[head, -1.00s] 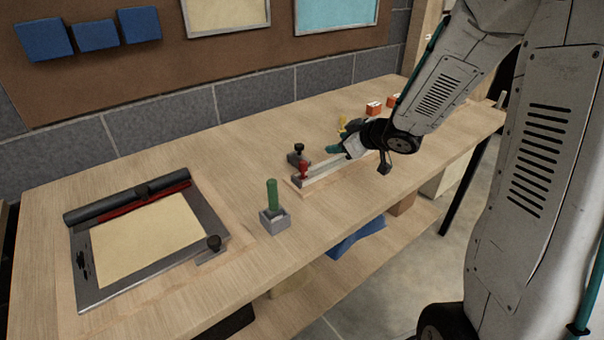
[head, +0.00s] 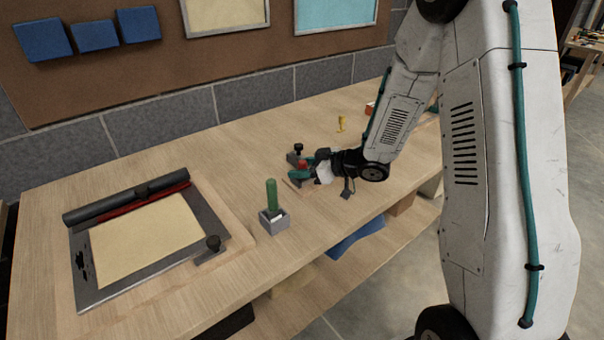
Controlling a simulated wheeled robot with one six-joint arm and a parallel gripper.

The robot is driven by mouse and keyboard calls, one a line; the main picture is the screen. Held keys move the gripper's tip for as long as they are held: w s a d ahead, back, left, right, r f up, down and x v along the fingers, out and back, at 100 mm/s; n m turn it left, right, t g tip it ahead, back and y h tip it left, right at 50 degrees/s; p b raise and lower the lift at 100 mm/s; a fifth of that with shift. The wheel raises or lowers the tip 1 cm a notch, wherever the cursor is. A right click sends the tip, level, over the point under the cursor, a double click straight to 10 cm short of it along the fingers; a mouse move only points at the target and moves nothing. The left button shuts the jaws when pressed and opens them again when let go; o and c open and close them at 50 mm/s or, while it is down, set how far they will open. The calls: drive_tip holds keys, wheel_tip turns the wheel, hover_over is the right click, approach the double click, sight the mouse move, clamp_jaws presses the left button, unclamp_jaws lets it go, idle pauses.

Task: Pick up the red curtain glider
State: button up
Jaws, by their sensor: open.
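The red curtain glider (head: 302,164) stands on the wooden workbench near its middle, at the end of the pale rail, which my gripper now mostly hides. Only its red upper part shows. My gripper (head: 302,177) is open, low over the bench, with its teal fingers right at the glider. In this view the fingers overlap the glider's lower part. I cannot tell whether they touch it or stand on both sides of it.
A dark clamp with a black knob (head: 298,149) stands just behind the glider. A green-handled tool in a grey block (head: 272,212) stands in front left. A grey framed board (head: 95,288) with a roller lies at left. A small yellow item (head: 341,124) stands behind my arm.

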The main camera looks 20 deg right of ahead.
clamp_jaws()
idle(0.3)
